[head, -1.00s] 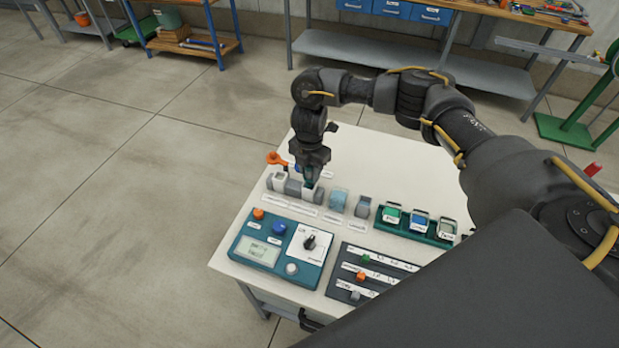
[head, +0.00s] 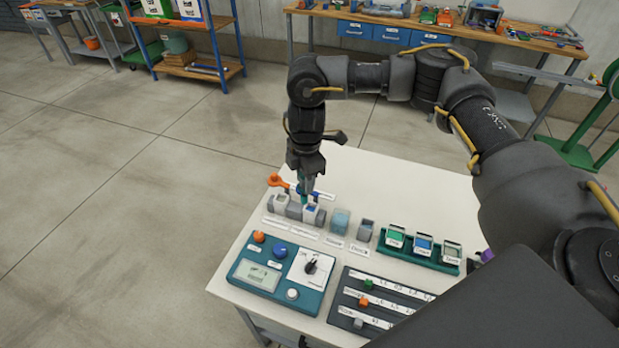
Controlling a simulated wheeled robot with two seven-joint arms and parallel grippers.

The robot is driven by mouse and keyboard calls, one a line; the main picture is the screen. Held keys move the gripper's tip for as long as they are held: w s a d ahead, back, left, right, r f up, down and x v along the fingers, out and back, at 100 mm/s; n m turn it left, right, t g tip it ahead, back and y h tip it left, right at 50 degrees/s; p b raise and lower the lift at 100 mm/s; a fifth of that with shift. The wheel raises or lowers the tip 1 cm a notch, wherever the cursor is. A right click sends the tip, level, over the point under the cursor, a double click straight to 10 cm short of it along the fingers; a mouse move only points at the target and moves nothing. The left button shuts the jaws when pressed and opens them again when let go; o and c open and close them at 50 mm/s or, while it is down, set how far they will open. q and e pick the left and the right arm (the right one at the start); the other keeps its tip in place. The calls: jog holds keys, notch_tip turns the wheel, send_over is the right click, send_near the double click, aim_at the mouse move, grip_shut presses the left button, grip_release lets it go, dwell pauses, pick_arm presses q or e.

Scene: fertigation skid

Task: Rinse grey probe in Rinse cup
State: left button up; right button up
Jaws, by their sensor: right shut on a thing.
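My right gripper (head: 304,182) points down over the back left of the white table and is shut on a slim teal-green part of a probe (head: 304,194). The gripper hides most of it, so I cannot tell whether it is the grey one. Its lower end is just above or at a white-and-grey holder with a blue top (head: 311,212). A light blue translucent cup (head: 341,222), likely the Rinse cup, stands right of that holder; its label is too small to read surely. My left gripper is not in view.
A grey cup (head: 366,230) stands right of the blue cup. A teal tray (head: 421,256) holds green, blue and grey containers. A teal control box (head: 277,276) and a dark slider panel (head: 378,302) lie in front. An orange-topped item (head: 277,181) is beside the gripper.

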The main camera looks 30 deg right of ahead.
jog(key=s+a+r+m+b, duration=0.2)
jog(key=s+r+m, duration=0.1)
jog(key=s+m, duration=0.6)
jog(key=m, duration=0.3)
jog(key=shift+s+a+r+m, duration=0.15)
jog(key=shift+s+r+m, duration=0.05)
jog(key=shift+r+m, duration=0.15)
